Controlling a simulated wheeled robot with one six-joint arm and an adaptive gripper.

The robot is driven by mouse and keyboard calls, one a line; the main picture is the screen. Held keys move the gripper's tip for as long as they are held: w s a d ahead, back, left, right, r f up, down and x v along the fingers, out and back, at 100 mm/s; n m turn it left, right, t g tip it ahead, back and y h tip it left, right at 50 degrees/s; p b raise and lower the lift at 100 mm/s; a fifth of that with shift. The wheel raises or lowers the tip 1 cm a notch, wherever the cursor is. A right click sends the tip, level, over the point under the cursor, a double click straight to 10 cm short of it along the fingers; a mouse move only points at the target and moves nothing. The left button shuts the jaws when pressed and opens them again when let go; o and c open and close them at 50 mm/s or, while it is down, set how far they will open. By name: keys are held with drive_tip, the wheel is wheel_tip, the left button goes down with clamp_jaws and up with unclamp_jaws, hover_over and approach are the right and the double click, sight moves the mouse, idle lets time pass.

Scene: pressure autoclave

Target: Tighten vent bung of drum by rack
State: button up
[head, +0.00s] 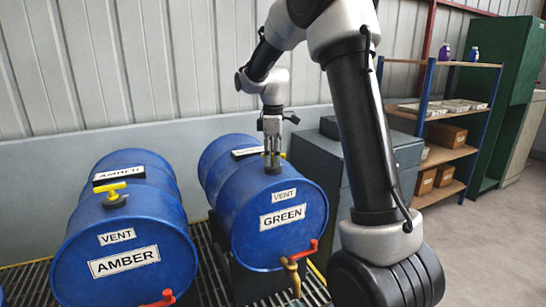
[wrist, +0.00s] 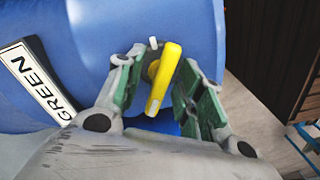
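A small white mark (wrist: 153,43) stands on the drum beside the handle. In the head view the handle (head: 283,155) is mostly hidden behind my fingers. My gripper (head: 272,163) points down over the bung. In the wrist view its green-padded fingers stand on either side of the handle, with gaps showing, so it is open. The bung's base is partly hidden.
The AMBER drum (head: 65,245) with its own yellow bung (head: 115,195) lies to the left. A red-handled tap (head: 295,260) is on the GREEN drum's front. A grey cabinet (head: 400,160) and shelf rack (head: 450,155) stand to the right. Floor at right is clear.

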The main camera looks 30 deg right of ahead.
clamp_jaws()
